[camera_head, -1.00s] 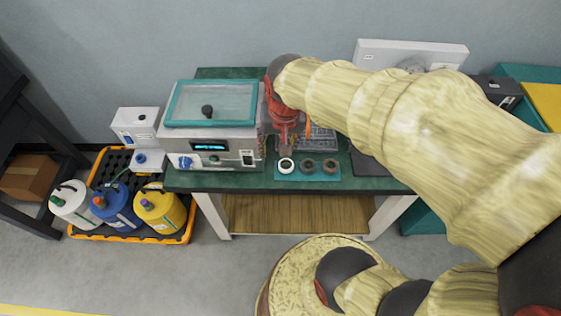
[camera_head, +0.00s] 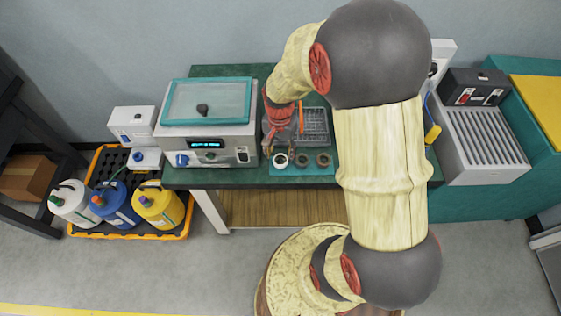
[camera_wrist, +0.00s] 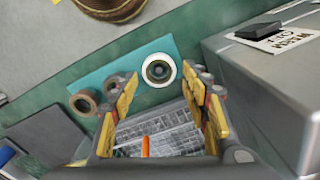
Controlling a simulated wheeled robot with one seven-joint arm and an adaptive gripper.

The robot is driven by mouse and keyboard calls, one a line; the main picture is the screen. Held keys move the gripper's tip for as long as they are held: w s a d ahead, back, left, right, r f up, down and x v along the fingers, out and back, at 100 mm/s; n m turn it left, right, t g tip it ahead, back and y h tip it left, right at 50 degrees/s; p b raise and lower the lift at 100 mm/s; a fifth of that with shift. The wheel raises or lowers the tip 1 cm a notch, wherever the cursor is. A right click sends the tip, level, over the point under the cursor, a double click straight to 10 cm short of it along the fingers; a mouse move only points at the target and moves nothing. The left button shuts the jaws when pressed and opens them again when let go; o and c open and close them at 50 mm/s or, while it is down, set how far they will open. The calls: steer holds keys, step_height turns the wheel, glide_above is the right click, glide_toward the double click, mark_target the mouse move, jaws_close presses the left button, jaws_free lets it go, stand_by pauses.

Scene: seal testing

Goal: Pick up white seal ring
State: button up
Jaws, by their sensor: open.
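The white seal ring (camera_head: 275,161) lies at the left end of a teal mat (camera_head: 303,171) near the front edge of the green bench. In the wrist view the white ring (camera_wrist: 147,71) lies flat around a dark centre, just beyond and between my fingertips. My gripper (camera_head: 280,149) points down just behind the ring in the head view. Its yellow-and-grey fingers also show in the wrist view (camera_wrist: 162,86), spread apart with nothing between them. I cannot tell the exact height of the fingertips above the mat.
Two darker rings (camera_head: 303,160) (camera_head: 322,159) lie to the right of the white one on the mat. A wire rack (camera_head: 316,125) stands behind. A grey machine with a teal-rimmed lid (camera_head: 207,101) stands close on the left. My arm covers the bench's right part.

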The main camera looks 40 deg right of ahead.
mark_target(281, 161)
step_height(281, 161, down, 4)
steer(key=shift+d+r+b, duration=0.15)
steer(key=shift+r+b, duration=0.05)
steer(key=shift+b, duration=0.3)
steer(key=c, duration=0.3)
steer(key=c, duration=0.6)
